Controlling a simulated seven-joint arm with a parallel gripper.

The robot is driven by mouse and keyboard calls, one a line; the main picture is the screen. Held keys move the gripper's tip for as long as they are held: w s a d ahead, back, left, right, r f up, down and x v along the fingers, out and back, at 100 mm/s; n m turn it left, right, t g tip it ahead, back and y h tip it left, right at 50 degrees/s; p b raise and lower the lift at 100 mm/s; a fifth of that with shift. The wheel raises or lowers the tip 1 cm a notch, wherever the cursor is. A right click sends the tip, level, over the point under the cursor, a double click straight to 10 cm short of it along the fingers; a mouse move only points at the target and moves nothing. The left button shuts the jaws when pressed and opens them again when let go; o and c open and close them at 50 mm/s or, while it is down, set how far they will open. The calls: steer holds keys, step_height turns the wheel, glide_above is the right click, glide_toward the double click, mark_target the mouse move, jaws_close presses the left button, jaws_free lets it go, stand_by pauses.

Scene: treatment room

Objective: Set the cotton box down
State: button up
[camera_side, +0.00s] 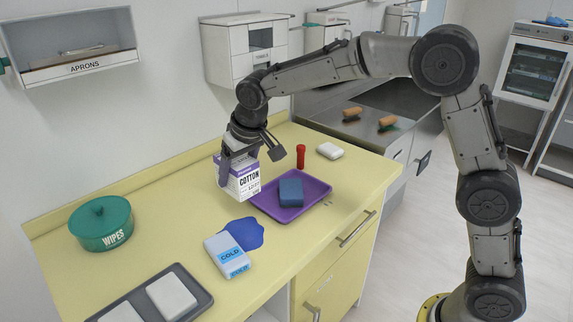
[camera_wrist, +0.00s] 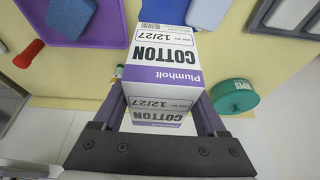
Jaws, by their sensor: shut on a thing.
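The cotton box (camera_side: 243,184), white and purple with "COTTON" on its face, is in my gripper (camera_side: 240,158) above the yellow counter (camera_side: 165,223), at the left side of the purple tray (camera_side: 312,193). I cannot tell whether its base touches the counter. In the wrist view, the cotton box (camera_wrist: 163,62) sits between the two fingers of my gripper (camera_wrist: 162,100), which are shut on its sides. My gripper hides part of the box's top in the side view.
A blue block (camera_side: 291,192) lies in the tray. A flat blue patch (camera_side: 243,234) and a "COLD" pack (camera_side: 227,254) are in front. A red cylinder (camera_side: 300,156) and white block (camera_side: 330,151) are behind. A green wipes tub (camera_side: 102,223) stands left, with clear counter between.

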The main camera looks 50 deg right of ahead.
steer(key=shift+s+f+n, duration=0.25)
steer(key=shift+f+n, duration=0.05)
steer(key=shift+n, duration=0.1)
steer(key=s+d+m+h, duration=0.1)
steer(key=s+d+m, duration=0.1)
steer(key=d, duration=0.9)
steer(key=s+d+m, duration=0.2)
steer(key=s+d, duration=0.1)
steer(key=d, duration=0.7)
steer(key=s+d+m+g+h, duration=0.1)
steer(key=s+d+m, duration=0.2)
steer(key=s+d, duration=0.45)
steer(key=s+d+m+h, duration=0.15)
steer(key=s+d, duration=0.35)
steer(key=d, duration=0.6)
steer(key=shift+m+y, duration=0.25)
steer(key=shift+m, duration=0.1)
steer(key=w+d+f, duration=0.5)
steer(key=w+d, duration=0.1)
steer(key=w+d+f, duration=0.3)
steer(key=w, duration=0.1)
steer(key=shift+w+d+f, duration=0.1)
steer(key=shift+d+f, duration=0.1)
steer(key=shift+f, duration=0.15)
steer(key=shift+w+f, duration=0.1)
steer(key=shift+f, duration=1.6)
steer(key=shift+f, duration=0.15)
